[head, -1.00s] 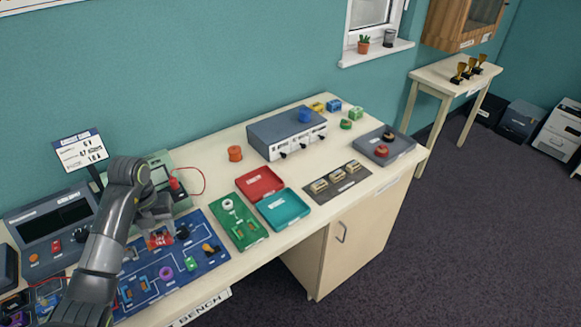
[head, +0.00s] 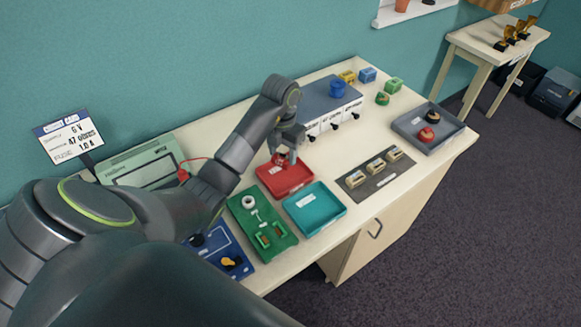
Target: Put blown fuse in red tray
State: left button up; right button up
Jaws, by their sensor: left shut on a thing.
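My left gripper (head: 287,158) comes in from the left and points down over the back part of the red tray (head: 303,185). It is shut on a small red and dark piece, which I take for the blown fuse (head: 279,160). The fingers partly hide the piece, and I cannot tell whether it touches the tray. The rest of the red tray looks empty apart from a white label. My right gripper does not show.
A teal tray (head: 335,218) adjoins the red tray in front. A green board (head: 245,210) lies to the left, beside a blue circuit board (head: 233,258). A grey box (head: 328,93) stands behind. A dark mat with several fuse-like parts (head: 357,180) lies right.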

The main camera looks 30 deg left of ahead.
pick_arm(q)
jog(key=r+m+p, duration=0.3)
jog(key=r+m, duration=0.1)
jog(key=shift+w+d, duration=0.25)
jog(key=shift+w, duration=0.15)
notch_tip(320, 180, down, 5)
jog(key=b, duration=0.5)
jog(key=shift+f, duration=0.15)
jog(key=shift+f+b, duration=0.3)
jog(key=shift+f, duration=0.1)
notch_tip(320, 180, down, 4)
jog(key=shift+r, duration=0.1)
jog(key=shift+f, duration=0.25)
jog(key=o, duration=1)
jog(key=shift+c, duration=0.2)
